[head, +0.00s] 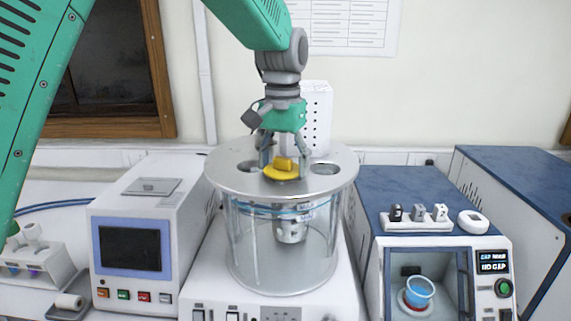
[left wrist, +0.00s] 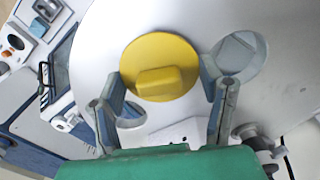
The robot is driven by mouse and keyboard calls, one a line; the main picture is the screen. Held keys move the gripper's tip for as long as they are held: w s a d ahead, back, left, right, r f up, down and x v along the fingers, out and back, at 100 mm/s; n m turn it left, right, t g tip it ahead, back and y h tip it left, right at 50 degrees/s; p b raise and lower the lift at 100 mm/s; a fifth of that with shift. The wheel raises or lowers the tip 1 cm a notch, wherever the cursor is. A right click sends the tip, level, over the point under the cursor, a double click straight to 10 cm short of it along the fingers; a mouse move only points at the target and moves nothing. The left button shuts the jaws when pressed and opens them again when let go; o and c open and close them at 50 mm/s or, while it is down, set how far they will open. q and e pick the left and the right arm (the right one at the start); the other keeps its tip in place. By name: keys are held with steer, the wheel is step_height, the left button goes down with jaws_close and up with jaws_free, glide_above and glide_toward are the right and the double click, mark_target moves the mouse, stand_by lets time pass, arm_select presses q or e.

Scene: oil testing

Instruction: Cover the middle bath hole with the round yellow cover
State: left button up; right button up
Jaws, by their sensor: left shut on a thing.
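The round yellow cover (head: 281,174) has a raised yellow block as a handle. It lies level at the front middle of the bath's round metal top plate (head: 225,186). My left gripper (head: 283,160) points down and is shut on the cover; in the left wrist view (left wrist: 163,85) its fingers are at both sides of the disc. A left hole (head: 248,166) and a right hole (head: 325,168) show in the plate. The middle hole is not visible; the cover hides that area. I cannot tell whether the cover touches the plate. My right gripper is not in view.
A white instrument with a dark screen (head: 130,249) stands left of the bath. A blue-topped device (head: 400,187) with small items on top stands to the right. A tube rack (head: 33,262) is at far left. A white perforated column (head: 318,115) rises behind the plate.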

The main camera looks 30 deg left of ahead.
mark_target(284, 158)
arm_select(q)
steer(key=shift+a, duration=0.1)
steer(key=shift+d+f, duration=0.1)
steer(key=shift+d, duration=0.2)
steer(key=shift+f, duration=0.25)
steer(key=o, duration=0.8)
steer(key=shift+a, duration=0.1)
steer(key=shift+o, duration=0.2)
steer(key=shift+r, duration=5.5)
